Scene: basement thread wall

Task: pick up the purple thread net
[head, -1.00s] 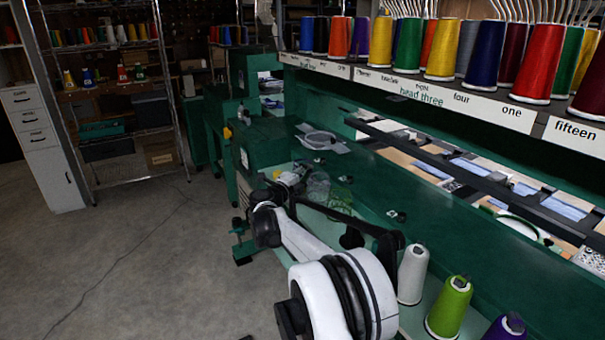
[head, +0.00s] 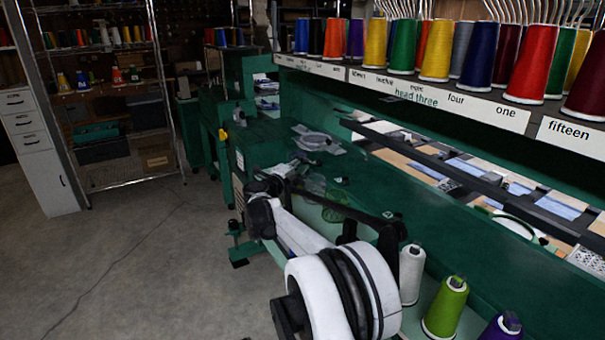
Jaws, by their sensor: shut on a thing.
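My gripper (head: 281,169) is small and partly hidden at the far end of my arm, above the left end of the green machine table. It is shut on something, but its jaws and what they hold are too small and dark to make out. I cannot pick out a purple thread net for certain. A green see-through net (head: 316,185) lies on the machine table just right of the gripper.
The green embroidery machine (head: 450,250) fills the right side. Thread cones, including a red one (head: 532,62), line its upper rack. White (head: 411,275), lime (head: 445,308) and purple (head: 503,328) cones stand at the front. Metal shelving (head: 125,150) stands back left. The left floor is clear.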

